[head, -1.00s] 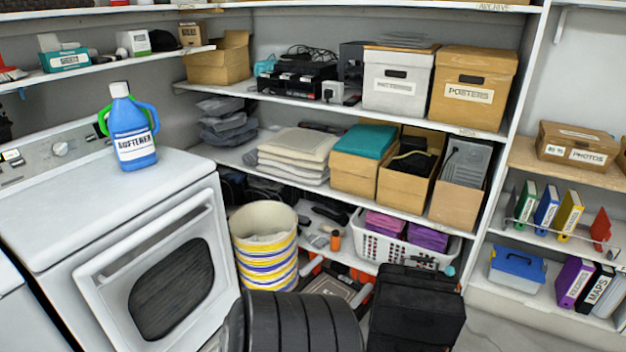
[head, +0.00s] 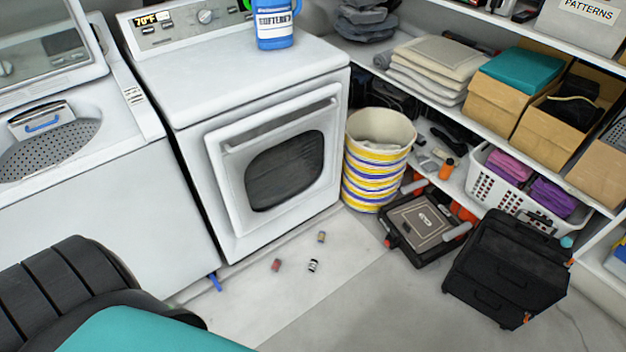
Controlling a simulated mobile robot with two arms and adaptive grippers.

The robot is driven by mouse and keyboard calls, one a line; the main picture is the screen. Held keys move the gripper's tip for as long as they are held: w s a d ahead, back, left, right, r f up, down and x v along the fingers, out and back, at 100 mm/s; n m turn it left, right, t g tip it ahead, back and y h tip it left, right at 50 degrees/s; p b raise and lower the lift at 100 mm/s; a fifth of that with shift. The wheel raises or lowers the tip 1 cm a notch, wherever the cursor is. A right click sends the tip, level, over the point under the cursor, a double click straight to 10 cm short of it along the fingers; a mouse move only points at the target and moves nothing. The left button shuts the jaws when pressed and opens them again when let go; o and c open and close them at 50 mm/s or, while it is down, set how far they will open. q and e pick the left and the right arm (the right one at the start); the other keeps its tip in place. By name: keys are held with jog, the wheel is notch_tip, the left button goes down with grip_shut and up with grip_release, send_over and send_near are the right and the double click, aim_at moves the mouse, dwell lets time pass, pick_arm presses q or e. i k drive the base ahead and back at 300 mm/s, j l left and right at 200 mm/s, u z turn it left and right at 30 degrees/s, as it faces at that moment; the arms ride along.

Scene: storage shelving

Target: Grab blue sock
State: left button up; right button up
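A small blue piece (head: 215,282), possibly the blue sock, lies on the floor by the lower front corner where the two white machines meet. It is too small to be sure what it is. Neither of my grippers can be made out in the head view, and nothing is seen touching the blue piece.
A front-loading machine (head: 270,150) stands beside a top-loading washer (head: 100,220) with its lid raised. Small cans (head: 313,266) lie on open floor. A striped bucket (head: 378,160), black toolbox (head: 420,230) and black case (head: 508,268) stand right. A dark ribbed object (head: 60,285) and teal surface (head: 150,332) fill the lower left.

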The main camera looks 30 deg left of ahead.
aim_at(322, 233)
jog(key=u, duration=0.95)
jog(key=i+l, duration=0.15)
jog(key=l, duration=0.15)
jog(key=z, duration=0.05)
